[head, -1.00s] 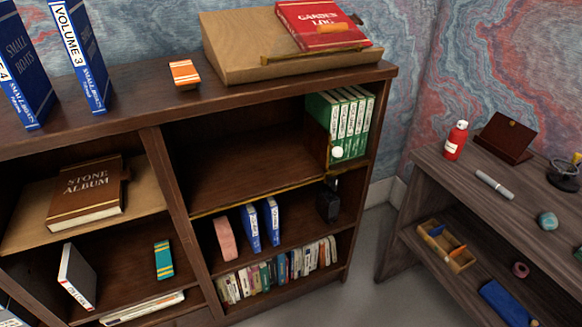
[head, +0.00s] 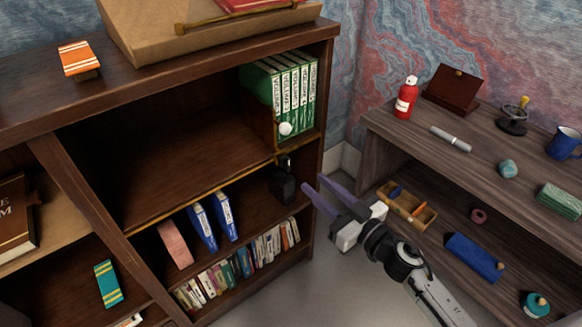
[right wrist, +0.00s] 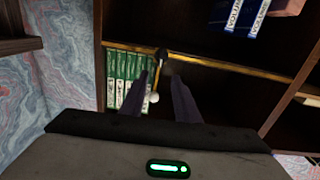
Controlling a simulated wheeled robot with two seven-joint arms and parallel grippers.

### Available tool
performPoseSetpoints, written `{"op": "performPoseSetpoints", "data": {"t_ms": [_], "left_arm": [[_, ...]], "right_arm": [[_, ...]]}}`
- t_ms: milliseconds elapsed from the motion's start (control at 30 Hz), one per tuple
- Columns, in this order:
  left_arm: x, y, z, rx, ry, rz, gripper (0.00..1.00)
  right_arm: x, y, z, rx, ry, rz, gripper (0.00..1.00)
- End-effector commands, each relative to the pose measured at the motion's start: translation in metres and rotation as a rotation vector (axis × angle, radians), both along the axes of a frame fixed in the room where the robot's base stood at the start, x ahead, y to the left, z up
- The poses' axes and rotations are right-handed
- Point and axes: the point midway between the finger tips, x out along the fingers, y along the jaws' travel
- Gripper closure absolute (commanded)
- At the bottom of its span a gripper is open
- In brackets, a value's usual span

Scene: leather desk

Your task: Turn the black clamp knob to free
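The black clamp knob (head: 283,185) hangs at the shelf's front edge, below the green volumes and near the bookcase's right side post. In the right wrist view a dark shape at the shelf edge, likely the clamp (right wrist: 162,54), shows near the fingertips; its details are too dark to tell. My right gripper (head: 313,183) is open and empty, just right of the knob, its purple fingers pointing toward it. In the right wrist view the fingers (right wrist: 163,75) are spread apart. I cannot tell whether they touch anything. My left gripper is out of view.
Green volumes (head: 297,88) stand above the clamp, beside a white ball (head: 285,128). A brass strip (head: 190,197) runs along the shelf edge. Blue books (head: 226,216) stand left of the knob. A grey-brown desk (head: 375,122) stands at right; the floor between is clear.

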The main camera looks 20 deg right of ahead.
Motion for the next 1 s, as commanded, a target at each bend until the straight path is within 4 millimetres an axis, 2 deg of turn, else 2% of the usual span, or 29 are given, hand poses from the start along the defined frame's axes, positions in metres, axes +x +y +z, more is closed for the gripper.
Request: {"op": "performPoseSetpoints", "data": {"t_ms": [200, 400, 600, 767, 1000], "left_arm": [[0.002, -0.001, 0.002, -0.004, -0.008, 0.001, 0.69], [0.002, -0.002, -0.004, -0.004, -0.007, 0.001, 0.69], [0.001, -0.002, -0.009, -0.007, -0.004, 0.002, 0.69], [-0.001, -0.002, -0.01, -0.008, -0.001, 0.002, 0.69], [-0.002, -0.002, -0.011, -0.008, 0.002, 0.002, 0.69]], "right_arm": [[0.026, 0.009, 0.003, 0.004, -0.005, 0.012, 0.71], [0.062, 0.022, 0.002, 0.004, -0.005, 0.011, 0.71], [0.088, 0.032, 0.001, 0.003, -0.004, 0.01, 0.71], [0.097, 0.035, 0.002, 0.002, -0.002, 0.01, 0.71], [0.098, 0.036, 0.002, 0.002, -0.001, 0.01, 0.71]]}}
